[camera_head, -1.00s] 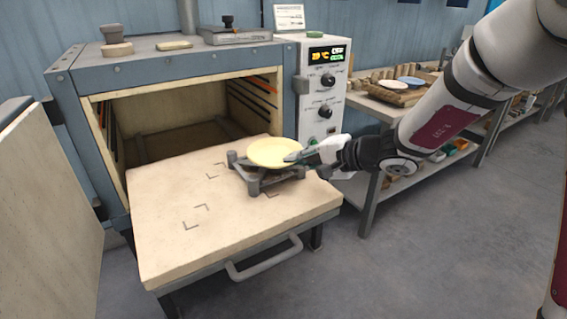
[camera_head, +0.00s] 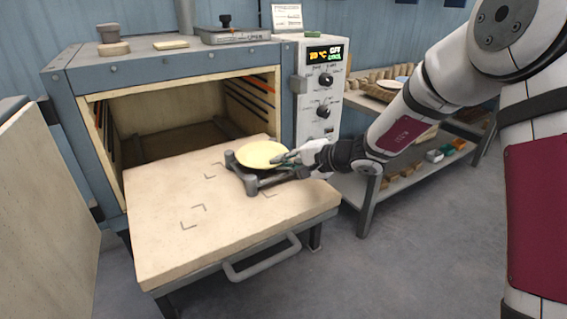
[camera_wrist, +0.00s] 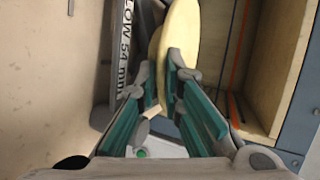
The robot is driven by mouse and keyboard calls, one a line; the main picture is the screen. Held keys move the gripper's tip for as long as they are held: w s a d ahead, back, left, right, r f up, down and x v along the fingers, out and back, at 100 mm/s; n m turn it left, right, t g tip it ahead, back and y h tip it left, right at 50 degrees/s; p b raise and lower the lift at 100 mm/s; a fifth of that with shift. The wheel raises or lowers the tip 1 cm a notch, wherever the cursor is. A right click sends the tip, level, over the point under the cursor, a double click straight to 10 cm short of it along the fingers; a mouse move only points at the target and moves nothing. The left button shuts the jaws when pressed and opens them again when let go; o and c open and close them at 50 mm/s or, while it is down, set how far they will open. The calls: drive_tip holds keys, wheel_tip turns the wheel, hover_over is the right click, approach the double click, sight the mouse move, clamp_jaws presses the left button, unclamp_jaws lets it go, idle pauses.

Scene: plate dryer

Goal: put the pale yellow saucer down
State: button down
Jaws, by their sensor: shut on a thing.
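The pale yellow saucer (camera_head: 262,153) is above a low dark grey stand (camera_head: 251,184) on the pulled-out shelf. In the head view it looks roughly level; whether it touches the stand cannot be told. My gripper (camera_head: 283,158) is shut on the saucer's right rim. In the wrist view the saucer (camera_wrist: 180,50) shows edge-on between the two green-padded fingers (camera_wrist: 165,108). A second pale yellow edge shows beside it there; I cannot tell what it belongs to. The stand's bar (camera_wrist: 122,50) carries printed lettering. Much of the stand is hidden under the saucer.
The pale shelf (camera_head: 165,255) has dark corner marks and free room at left and front. The open dryer chamber (camera_head: 165,135) lies behind, the control panel (camera_head: 322,110) to the right. A side bench (camera_head: 405,185) holds other ware.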

drive_tip(key=shift+f, duration=0.1)
drive_tip(key=c, duration=2.1)
unclamp_jaws()
drive_tip(key=o, duration=0.4)
drive_tip(key=p+v, duration=0.1)
drive_tip(key=v, duration=1.1)
